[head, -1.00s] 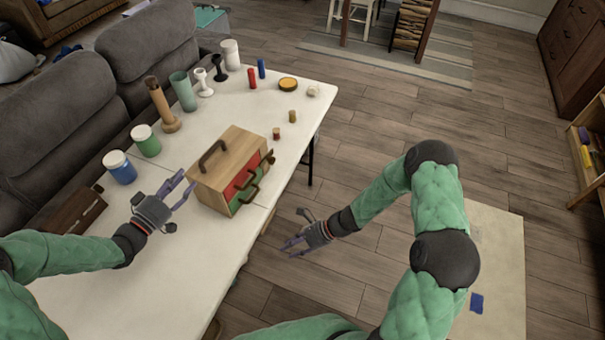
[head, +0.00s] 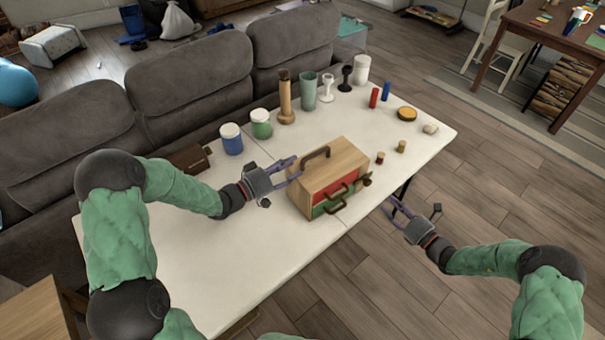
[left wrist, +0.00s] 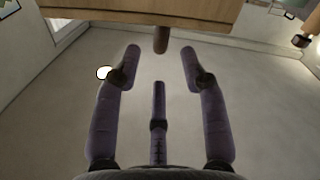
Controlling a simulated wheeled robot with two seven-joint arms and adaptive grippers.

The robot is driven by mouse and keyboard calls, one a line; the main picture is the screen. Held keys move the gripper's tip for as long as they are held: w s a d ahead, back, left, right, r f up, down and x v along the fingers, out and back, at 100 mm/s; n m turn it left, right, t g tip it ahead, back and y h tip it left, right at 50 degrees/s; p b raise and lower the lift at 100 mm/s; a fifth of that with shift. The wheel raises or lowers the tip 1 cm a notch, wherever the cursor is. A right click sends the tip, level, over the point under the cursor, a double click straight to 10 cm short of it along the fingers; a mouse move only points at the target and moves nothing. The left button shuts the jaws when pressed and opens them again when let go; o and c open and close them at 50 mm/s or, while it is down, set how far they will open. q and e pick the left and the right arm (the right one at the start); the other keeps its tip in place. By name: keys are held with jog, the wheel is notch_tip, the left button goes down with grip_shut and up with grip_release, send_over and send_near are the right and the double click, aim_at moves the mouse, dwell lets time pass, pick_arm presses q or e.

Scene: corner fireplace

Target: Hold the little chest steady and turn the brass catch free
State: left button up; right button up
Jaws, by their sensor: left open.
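The little chest (head: 333,176) is a light wooden box on the white table, with a brown handle on top and red and green drawer fronts with brown pulls. A small brownish fitting (head: 366,180) sticks out at its right side; I cannot tell whether it is the brass catch. My left gripper (head: 295,167) is open at the chest's left side, empty. In the left wrist view its fingers (left wrist: 161,62) are spread below a wooden panel (left wrist: 130,14) with a brown peg-like piece. My right gripper (head: 394,207) looks open and empty, right of the chest beyond the table edge.
On the white table (head: 215,270) stand blue (head: 231,139) and green (head: 261,124) jars, a wooden mill (head: 286,100) and several cups and cylinders behind the chest. Small pegs (head: 380,158) stand right of it. A grey sofa (head: 190,90) runs along the back. The table's front left is clear.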

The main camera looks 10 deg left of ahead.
aim_at(309, 157)
pick_arm(q)
jog(key=x, duration=0.7)
jog(key=shift+w+d, duration=0.1)
jog(key=shift+w, duration=0.05)
